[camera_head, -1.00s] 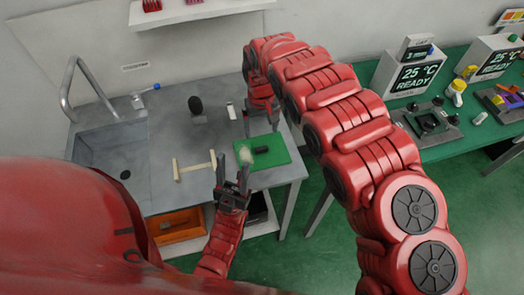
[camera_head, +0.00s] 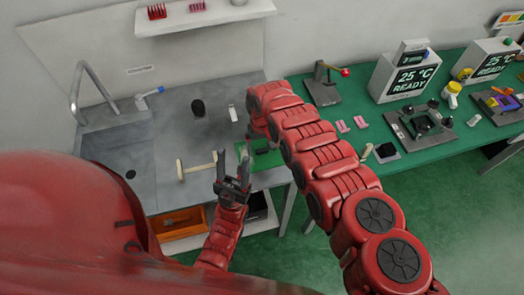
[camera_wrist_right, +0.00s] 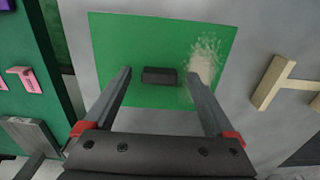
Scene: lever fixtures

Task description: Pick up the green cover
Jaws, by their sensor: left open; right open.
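The green cover (camera_wrist_right: 150,35) is a flat green square with a short black bar handle (camera_wrist_right: 158,76) in its middle and a whitish speckled patch on its right side in the right wrist view. It lies on the grey counter and shows partly in the head view (camera_head: 272,157), where my right arm hides some of it. My right gripper (camera_wrist_right: 159,75) is open and empty, its fingers one on each side of the handle and apart from it; their height above it is unclear. My left gripper (camera_head: 232,162) is open and empty, left of the cover in the head view.
A pale T-ended bar (camera_head: 197,166) lies left of the cover on the counter (camera_head: 165,140). A sink (camera_head: 110,160) is further left. On the green bench (camera_head: 330,122) stand a red-knobbed lever (camera_head: 325,85), pink pieces (camera_head: 350,124) and display boxes (camera_head: 400,75).

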